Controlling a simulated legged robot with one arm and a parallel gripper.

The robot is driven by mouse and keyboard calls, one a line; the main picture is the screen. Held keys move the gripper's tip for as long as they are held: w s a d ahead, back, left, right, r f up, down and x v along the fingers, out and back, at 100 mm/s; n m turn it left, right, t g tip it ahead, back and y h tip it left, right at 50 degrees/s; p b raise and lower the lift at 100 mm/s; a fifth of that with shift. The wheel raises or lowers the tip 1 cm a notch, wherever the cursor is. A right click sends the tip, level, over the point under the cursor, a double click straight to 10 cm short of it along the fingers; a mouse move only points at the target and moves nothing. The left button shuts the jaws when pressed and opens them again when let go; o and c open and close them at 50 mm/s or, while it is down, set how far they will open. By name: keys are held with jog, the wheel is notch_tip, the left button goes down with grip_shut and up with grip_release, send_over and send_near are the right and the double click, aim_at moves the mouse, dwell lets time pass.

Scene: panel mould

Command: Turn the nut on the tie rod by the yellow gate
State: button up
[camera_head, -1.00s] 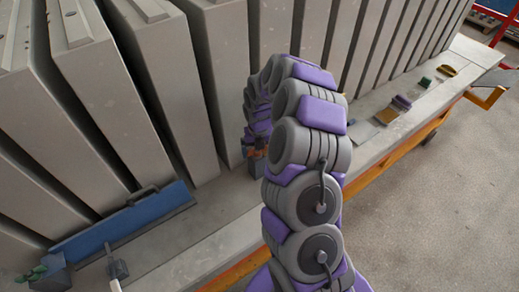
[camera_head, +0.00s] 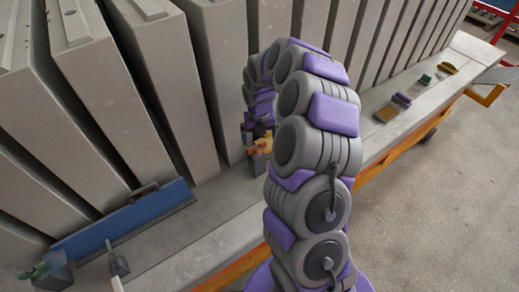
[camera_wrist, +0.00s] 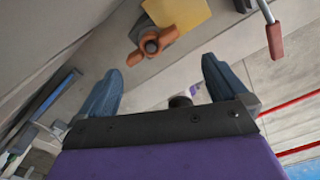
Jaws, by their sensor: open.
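An orange winged nut (camera_wrist: 152,44) sits on a dark round rod end in the wrist view, beside the yellow gate (camera_wrist: 180,12). The nut lies a little beyond the fingertips, nearer the left one, and no contact shows. In the head view my gripper (camera_head: 252,128) is small and partly hidden by my arm.
A blue gate (camera_head: 125,218) lies at the lower left, near a green winged nut (camera_head: 45,268). Tall grey panels (camera_head: 170,90) stand close behind the ledge. A red-handled lever (camera_wrist: 275,40) is right of the nut. Small coloured blocks (camera_head: 386,114) lie farther along the ledge.

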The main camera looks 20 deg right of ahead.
aim_at(258, 147)
notch_tip(258, 147, up, 12)
jog(key=shift+w+a+p, duration=0.25)
jog(key=shift+a+p, duration=0.05)
jog(key=shift+p, duration=0.15)
jog(key=shift+c, duration=0.3)
